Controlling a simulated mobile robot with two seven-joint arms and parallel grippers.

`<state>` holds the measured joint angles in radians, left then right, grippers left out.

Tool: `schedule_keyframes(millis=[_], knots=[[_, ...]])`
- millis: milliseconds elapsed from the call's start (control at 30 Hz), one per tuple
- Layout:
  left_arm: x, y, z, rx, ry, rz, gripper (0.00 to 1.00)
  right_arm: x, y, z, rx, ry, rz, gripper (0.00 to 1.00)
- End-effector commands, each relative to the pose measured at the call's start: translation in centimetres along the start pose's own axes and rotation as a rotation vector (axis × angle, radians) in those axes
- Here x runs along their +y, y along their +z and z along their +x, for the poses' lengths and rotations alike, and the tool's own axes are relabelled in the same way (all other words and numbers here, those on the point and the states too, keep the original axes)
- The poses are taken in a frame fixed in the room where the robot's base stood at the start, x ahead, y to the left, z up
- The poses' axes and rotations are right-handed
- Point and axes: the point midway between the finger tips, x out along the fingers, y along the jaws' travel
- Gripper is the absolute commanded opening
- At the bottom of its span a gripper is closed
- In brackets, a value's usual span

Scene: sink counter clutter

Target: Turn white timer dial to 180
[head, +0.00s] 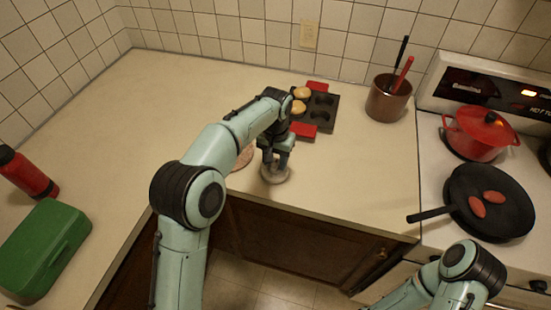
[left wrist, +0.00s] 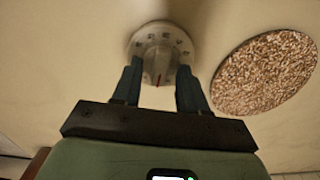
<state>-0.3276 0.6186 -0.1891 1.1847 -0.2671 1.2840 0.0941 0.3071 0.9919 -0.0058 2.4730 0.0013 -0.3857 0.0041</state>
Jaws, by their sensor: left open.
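The white timer dial (head: 275,173) lies on the counter near its front edge. In the left wrist view the dial (left wrist: 160,48) is round, with dark marks around its rim, a raised grip across the middle and a red pointer line toward the gripper. My left gripper (head: 275,160) is directly above it. In the left wrist view its fingers (left wrist: 160,72) are open, one on each side of the dial's grip. I cannot tell whether they touch it. My right arm shows at the lower right, but its gripper is not in view.
A round speckled cork mat (left wrist: 265,72) lies beside the dial. Behind are a muffin tin (head: 322,112) with red handles and a brown utensil pot (head: 388,98). The stove holds a red pot (head: 478,135) and black pan (head: 490,215). A green box (head: 42,250) and red bottle (head: 27,175) are left.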

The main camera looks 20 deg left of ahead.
Motion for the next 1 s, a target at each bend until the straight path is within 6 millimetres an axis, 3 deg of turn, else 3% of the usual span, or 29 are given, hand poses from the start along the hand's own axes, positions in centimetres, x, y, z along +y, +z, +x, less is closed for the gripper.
schedule_keyframes(millis=[33, 67, 167, 200, 667, 1000], knots=[[0.0, 0.0, 0.0, 0.0, 0.0, 0.0, 0.43, 0.0, 0.0, 0.0, 0.0, 0.0, 0.0, 0.68], [0.0, 0.0, 0.0, 0.0, 0.0, 0.0, 0.36, 0.0, 0.0, 0.0, 0.0, 0.0, 0.0, 0.68], [0.0, 0.0, 0.0, 0.0, 0.0, 0.0, 0.04, 0.0, 0.0, 0.0, 0.0, 0.0, 0.0, 0.68], [0.0, 0.0, 0.0, 0.0, 0.0, 0.0, 0.0, 0.0, 0.0, 0.0, 0.0, 0.0, 0.0, 0.68], [0.0, 0.0, -0.2, -0.001, -0.001, 0.077, 0.0, -0.4, -0.4, -0.8, 0.006, -0.002, -0.002, 0.68], [0.0, -0.1, -0.3, -0.001, -0.001, 0.345, 0.0, -1.7, -1.8, -2.9, 0.025, -0.009, -0.009, 0.68]])
